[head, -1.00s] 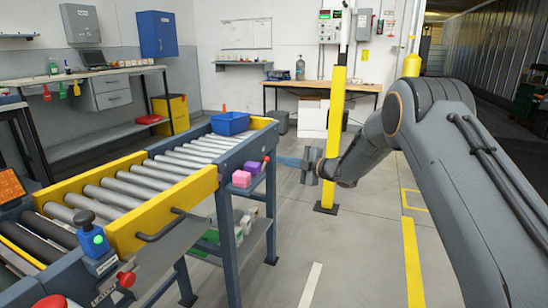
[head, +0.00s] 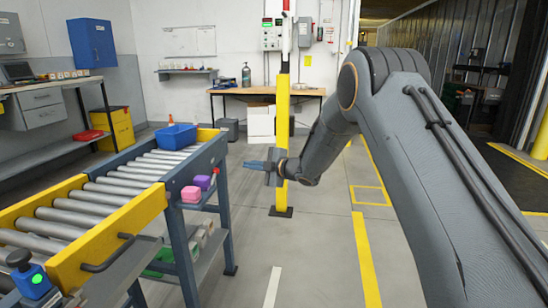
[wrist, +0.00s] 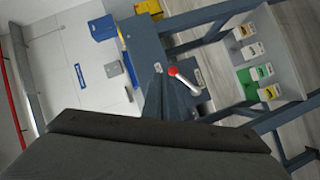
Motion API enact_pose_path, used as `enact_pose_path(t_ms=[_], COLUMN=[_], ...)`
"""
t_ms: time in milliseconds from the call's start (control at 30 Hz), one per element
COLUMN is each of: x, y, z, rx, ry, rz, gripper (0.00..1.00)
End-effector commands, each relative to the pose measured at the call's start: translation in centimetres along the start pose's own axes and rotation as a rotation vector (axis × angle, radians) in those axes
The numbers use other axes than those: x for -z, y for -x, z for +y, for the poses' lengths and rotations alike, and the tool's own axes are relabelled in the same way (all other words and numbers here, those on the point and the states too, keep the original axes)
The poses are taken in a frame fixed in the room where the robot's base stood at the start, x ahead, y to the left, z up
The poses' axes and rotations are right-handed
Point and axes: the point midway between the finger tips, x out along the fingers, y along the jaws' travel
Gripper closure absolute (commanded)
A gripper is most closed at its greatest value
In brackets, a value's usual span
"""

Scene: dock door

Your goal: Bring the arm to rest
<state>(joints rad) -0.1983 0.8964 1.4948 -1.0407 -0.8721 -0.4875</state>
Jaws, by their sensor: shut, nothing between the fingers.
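My arm reaches from the right side of the head view toward the middle. My gripper (head: 257,165) is at its end, pointing left toward the roller conveyor, in front of the yellow post. It is shut and empty, in the air right of the conveyor's end and apart from it. In the wrist view a dark part of my gripper fills the bottom, and its fingertips are hard to make out there.
The roller conveyor (head: 105,197) bears a blue bin (head: 175,136). The yellow post (head: 283,120) stands close behind my gripper. A red-knobbed lever (wrist: 173,72) shows in the wrist view. Floor (head: 320,260) is clear at centre.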

Motion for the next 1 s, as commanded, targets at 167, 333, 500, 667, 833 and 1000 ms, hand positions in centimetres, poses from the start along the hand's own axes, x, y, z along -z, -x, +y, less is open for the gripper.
enact_pose_path(t_ms=[167, 333, 500, 667, 833, 1000], x=[-0.5, -0.3, 1.4, 4.5, 9.5, 14.6], y=[4.7, 11.0, 18.7, 26.6, 35.1, 41.6], z=[3.5, 3.9, 1.9, -1.9, -7.5, -12.7], rx=[0.0, 0.011, 0.034, 0.072, 0.136, 0.209], ry=[-0.176, -0.38, -0.603, -0.827, -1.069, -1.264], rz=[-0.259, -0.498, -0.722, -0.918, -1.111, -1.255], gripper=[1.0, 1.0, 1.0, 1.0, 1.0, 1.0])
